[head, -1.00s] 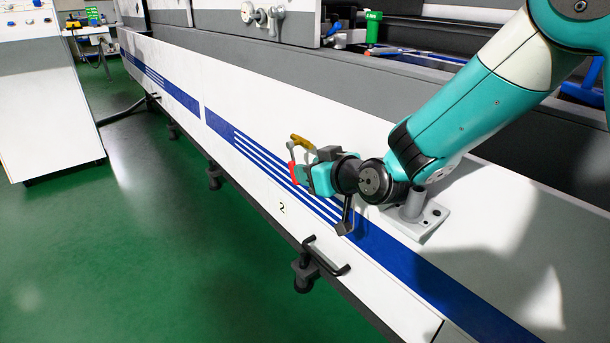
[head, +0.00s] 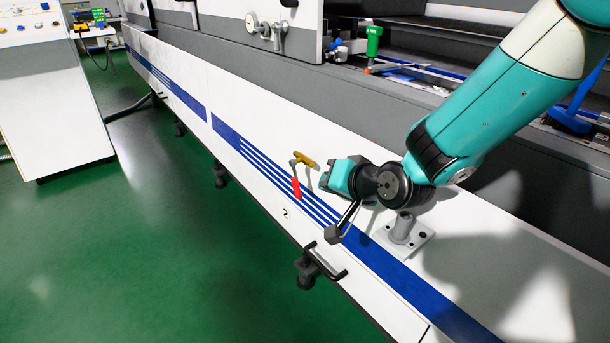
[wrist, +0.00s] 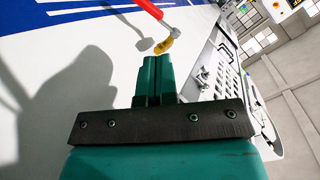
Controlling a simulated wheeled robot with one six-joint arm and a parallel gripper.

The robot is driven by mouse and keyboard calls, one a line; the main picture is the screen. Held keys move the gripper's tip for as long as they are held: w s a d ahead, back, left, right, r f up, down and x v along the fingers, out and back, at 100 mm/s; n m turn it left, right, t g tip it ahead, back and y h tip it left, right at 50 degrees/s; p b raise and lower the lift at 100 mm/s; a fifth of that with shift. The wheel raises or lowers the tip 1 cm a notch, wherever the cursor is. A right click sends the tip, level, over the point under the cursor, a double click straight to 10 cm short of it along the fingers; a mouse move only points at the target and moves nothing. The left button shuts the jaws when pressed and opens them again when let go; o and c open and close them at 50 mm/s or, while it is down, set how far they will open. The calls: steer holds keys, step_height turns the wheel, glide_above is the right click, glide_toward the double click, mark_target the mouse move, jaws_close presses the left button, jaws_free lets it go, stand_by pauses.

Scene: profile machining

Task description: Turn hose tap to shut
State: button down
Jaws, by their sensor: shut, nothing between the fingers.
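The hose tap (head: 303,160) stands on the white sloping panel, with a yellow piece at its top, a grey stem and a red sleeved part (head: 296,188) below. My gripper (head: 324,180) is just right of it in the head view, with a small gap between. In the wrist view the fingertips (wrist: 152,60) are together and empty. The yellow piece (wrist: 163,46) is just beyond them there, and the red part (wrist: 150,9) runs off the top edge. I cannot tell the tap's exact setting.
The white machine panel (head: 265,125) with blue stripes runs along below the arm. A black handle (head: 325,262) sticks out near its lower edge. A grey bracket (head: 405,238) is under my wrist. Green floor (head: 150,260) is clear at left.

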steer(key=s+d+m+p, duration=0.1)
steer(key=d+m+p, duration=0.1)
steer(key=m, duration=0.4)
steer(key=m+g+h, duration=0.1)
steer(key=m, duration=0.2)
glide_toward(299, 189)
steer(key=x, duration=0.7)
steer(key=shift+w+f, duration=0.1)
